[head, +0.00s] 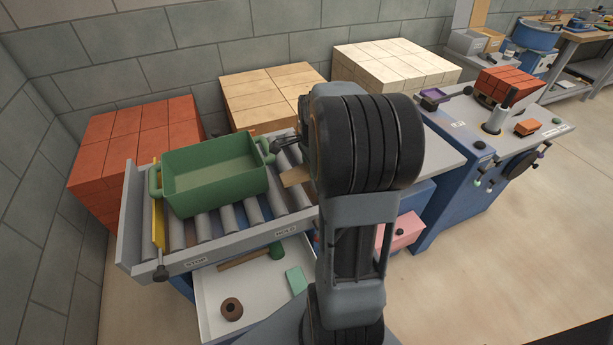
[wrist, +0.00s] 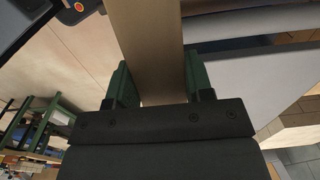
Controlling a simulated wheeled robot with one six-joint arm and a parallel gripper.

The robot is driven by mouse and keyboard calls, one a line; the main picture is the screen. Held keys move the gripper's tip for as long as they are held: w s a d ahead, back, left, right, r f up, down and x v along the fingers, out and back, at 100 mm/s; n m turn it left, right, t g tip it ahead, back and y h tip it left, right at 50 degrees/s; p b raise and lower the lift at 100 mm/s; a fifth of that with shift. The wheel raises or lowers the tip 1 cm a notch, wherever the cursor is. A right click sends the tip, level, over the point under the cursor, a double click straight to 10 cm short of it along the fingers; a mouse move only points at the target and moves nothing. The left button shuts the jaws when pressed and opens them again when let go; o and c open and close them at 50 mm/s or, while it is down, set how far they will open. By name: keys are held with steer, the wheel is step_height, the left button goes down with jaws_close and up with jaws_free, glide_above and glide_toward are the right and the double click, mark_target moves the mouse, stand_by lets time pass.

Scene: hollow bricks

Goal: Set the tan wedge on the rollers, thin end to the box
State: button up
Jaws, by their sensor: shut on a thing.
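The tan wedge (head: 293,177) shows just left of my arm in the head view, over the right part of the rollers (head: 230,217). In the wrist view the wedge (wrist: 148,45) runs up between the two green fingers of my gripper (wrist: 160,85), which is shut on it. Whether the wedge touches the rollers is unclear. The green box (head: 213,172) stands on the rollers, left of the wedge, with a gap between them. Which end is thin cannot be told.
A yellow plate (head: 158,215) stands at the rollers' left end. Red bricks (head: 135,140), tan bricks (head: 270,92) and cream bricks (head: 395,63) are stacked behind.

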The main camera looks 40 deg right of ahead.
mark_target(307, 170)
steer(key=w+d+f, duration=0.1)
steer(key=w+f, duration=0.3)
steer(key=f, duration=0.4)
steer(key=shift+w+f, duration=0.2)
steer(key=shift+f, duration=0.15)
steer(key=shift+d, duration=0.1)
steer(key=shift+f+b, duration=0.2)
steer(key=shift+b, duration=0.1)
steer(key=o, duration=1)
steer(key=shift+r, duration=0.1)
